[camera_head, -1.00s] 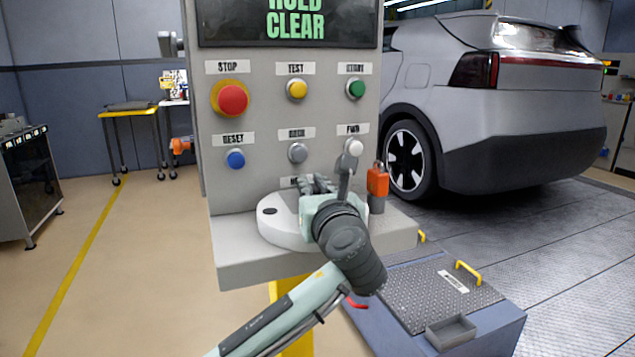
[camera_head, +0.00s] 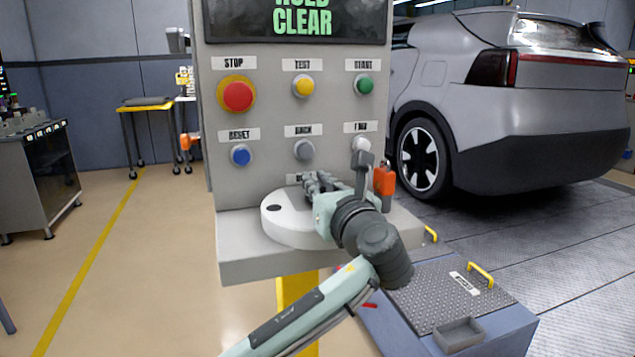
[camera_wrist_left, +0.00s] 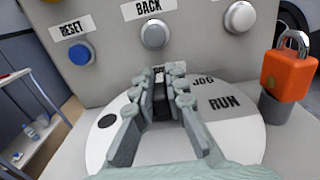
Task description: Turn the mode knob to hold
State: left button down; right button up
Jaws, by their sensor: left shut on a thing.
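The mode knob (camera_wrist_left: 161,106) is a dark narrow grip on a round white dial (camera_wrist_left: 237,126), below the row of buttons on a grey control panel. The dial also shows in the head view (camera_head: 284,222). JOG and RUN are printed on the dial's right side in the left wrist view; a label at the top is mostly hidden by the fingertips. My left gripper (camera_wrist_left: 160,80) is shut on the knob, a finger on each side. In the head view my left gripper (camera_head: 321,184) covers the knob. My right gripper is not in view.
Above are a red STOP button (camera_head: 237,96), a blue RESET button (camera_head: 240,155) and other buttons. A screen (camera_head: 303,22) reads CLEAR under a cut-off line. A grey car (camera_head: 520,90) stands behind right.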

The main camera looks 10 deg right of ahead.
pick_arm(q)
jog(key=shift+f, duration=0.15)
jog(key=c, duration=1.5)
grip_release()
jog(key=shift+c, duration=0.2)
jog(key=s+d, duration=0.1)
jog(key=s, duration=1.1)
